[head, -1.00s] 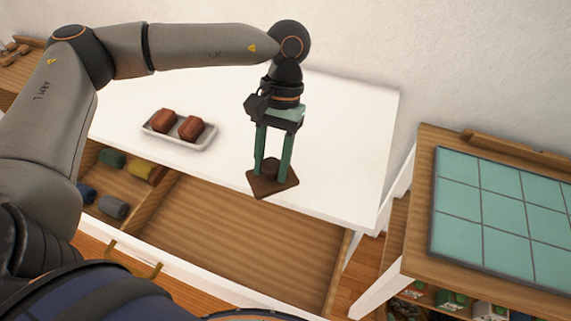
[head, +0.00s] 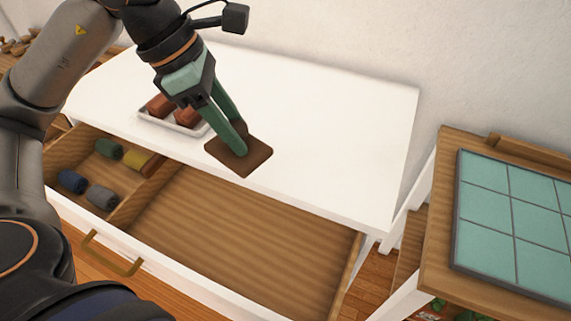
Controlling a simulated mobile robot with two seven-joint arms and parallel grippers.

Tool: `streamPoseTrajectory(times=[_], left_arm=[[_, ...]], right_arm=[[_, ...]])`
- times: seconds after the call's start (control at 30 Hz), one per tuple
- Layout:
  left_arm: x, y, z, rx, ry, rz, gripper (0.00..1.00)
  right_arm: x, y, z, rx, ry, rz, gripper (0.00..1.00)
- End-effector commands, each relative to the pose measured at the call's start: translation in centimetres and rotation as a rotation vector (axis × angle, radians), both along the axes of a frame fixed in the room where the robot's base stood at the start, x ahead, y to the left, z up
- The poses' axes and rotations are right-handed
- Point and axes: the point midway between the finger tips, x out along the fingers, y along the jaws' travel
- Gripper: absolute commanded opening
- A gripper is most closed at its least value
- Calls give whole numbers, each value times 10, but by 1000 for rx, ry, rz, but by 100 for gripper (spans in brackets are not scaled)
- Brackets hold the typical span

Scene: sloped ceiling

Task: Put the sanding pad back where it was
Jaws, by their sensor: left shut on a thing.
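The sanding pad (head: 255,159) is a brown square plate, held in the fingers of my left gripper (head: 236,145). The gripper is shut on the pad's top side, and its fingers cover the part they grip. The pad shows in front of the white table top's front edge, near the open drawer; its exact height cannot be told. The open drawer (head: 230,240) below has a large bare wooden compartment on the right and a smaller compartment on the left. My right gripper is not in view.
A white tray (head: 150,119) with reddish-brown blocks stands on the white table (head: 330,110), partly behind my gripper. Several coloured rolls (head: 72,181) lie in the drawer's left compartment. A wooden table with a green tiled panel (head: 515,215) stands at right.

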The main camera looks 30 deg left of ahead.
Motion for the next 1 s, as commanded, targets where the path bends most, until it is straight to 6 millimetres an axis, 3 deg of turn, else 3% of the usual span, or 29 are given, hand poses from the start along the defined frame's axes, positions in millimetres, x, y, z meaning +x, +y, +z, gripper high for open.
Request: streamPoseTrajectory(times=[0.13,0.33,0.7,0.8,1.0], left_arm=[[-5,9,0,-1,-1,178,1],[0,11,-1,-5,5,265,1],[83,-6,-38,-6,9,267,1],[98,-7,-61,-3,10,267,1],[119,-11,-84,-4,6,267,1]], right_arm=[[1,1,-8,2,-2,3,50],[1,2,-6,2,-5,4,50],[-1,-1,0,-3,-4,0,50],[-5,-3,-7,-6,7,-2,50],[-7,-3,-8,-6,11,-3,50]])
